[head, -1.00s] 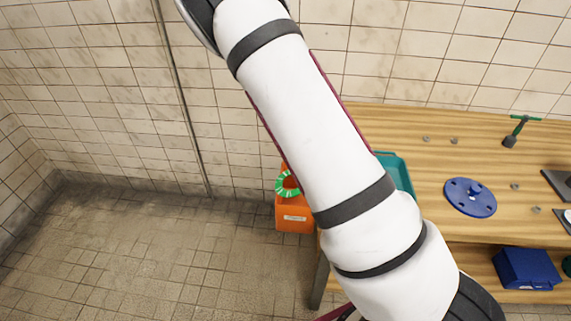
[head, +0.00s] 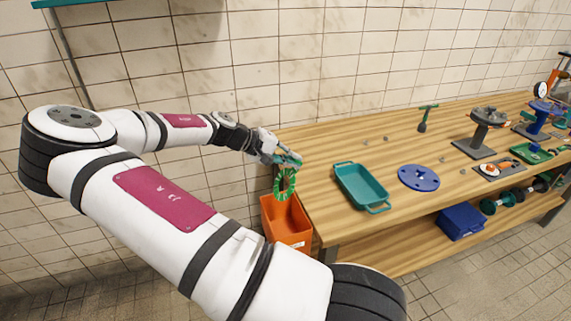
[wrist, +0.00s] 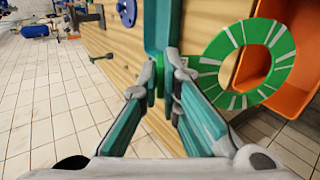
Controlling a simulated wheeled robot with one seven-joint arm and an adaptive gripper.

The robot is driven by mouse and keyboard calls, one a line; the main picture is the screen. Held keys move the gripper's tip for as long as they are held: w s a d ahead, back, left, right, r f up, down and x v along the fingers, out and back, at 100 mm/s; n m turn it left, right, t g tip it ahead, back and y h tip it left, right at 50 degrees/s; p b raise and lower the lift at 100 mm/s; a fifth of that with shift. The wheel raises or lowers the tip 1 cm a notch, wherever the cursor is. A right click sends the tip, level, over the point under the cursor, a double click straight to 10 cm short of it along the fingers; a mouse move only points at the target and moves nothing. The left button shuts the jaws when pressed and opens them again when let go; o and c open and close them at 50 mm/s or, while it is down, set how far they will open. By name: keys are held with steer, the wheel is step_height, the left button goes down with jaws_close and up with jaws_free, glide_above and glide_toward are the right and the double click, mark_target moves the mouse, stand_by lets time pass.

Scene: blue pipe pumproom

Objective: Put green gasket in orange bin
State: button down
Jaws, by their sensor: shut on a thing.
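The green gasket (head: 278,187) is a flat ring with white marks. My gripper (head: 292,160) is shut on its upper edge, and the ring hangs below the fingers in the head view. In the wrist view the gasket (wrist: 282,58) sticks out to the right of my gripper (wrist: 160,78). The orange bin (head: 289,235) stands at the left end of the workbench, below the gasket. Its wall also shows behind the gasket in the wrist view (wrist: 295,22). The gap between gasket and bin rim is hard to judge.
The wooden workbench (head: 330,225) lies right of the bin, its left edge close to the gasket. A teal tray (head: 362,187) and a blue flange (head: 419,178) lie on it. A tiled wall (head: 330,60) stands behind. A blue box (head: 461,221) is on the lower shelf.

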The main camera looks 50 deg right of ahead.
steer(key=shift+f+b, duration=1.25)
steer(key=shift+f, duration=3.55)
steer(key=c, duration=1.7)
jaws_free()
glide_toward(292, 183)
steer(key=w, duration=0.1)
steer(key=w+d+f, duration=0.1)
steer(key=shift+w+f, duration=0.3)
steer(key=shift+w, duration=0.05)
